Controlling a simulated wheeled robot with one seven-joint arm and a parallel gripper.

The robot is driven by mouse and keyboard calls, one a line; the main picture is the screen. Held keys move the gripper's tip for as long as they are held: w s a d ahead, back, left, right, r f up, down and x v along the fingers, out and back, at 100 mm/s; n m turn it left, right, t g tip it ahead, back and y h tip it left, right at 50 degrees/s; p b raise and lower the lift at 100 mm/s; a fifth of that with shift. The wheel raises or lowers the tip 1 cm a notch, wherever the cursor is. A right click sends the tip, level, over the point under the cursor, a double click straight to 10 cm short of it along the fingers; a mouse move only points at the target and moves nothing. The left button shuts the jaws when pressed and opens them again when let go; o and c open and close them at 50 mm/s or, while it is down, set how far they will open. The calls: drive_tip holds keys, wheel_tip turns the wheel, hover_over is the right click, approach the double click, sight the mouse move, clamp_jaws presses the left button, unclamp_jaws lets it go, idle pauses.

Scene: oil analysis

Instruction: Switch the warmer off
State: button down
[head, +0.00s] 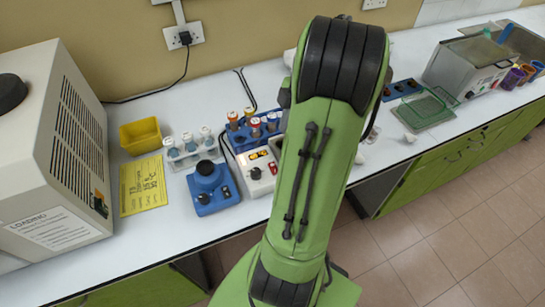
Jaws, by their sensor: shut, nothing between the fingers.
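The warmer (262,182) is likely the small white unit at the middle of the bench in the head view. Its front has a lit red-orange display, a dark knob (255,173) and a small red control. A blue block holding several capped tubes stands right behind it. My green arm covers the warmer's right side, so any switch there is hidden. My gripper is not visible; the arm's upper end hides that area.
A blue mixer (211,190) stands close left of the warmer. A tube rack (190,150), yellow tray (140,136) and yellow sheet (143,186) are farther left, beside a large beige machine (55,135). A steel bath (468,68) and wire basket (428,106) are at right.

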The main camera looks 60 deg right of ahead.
sight(272, 165)
drive_tip(key=b+x, duration=0.1)
drive_tip(key=x, duration=0.8)
drive_tip(key=d+b+x, duration=0.1)
drive_tip(key=x, duration=0.3)
drive_tip(key=shift+s+f+b, duration=0.15)
drive_tip(key=shift+f+b, duration=0.2)
drive_tip(key=shift+f, duration=0.25)
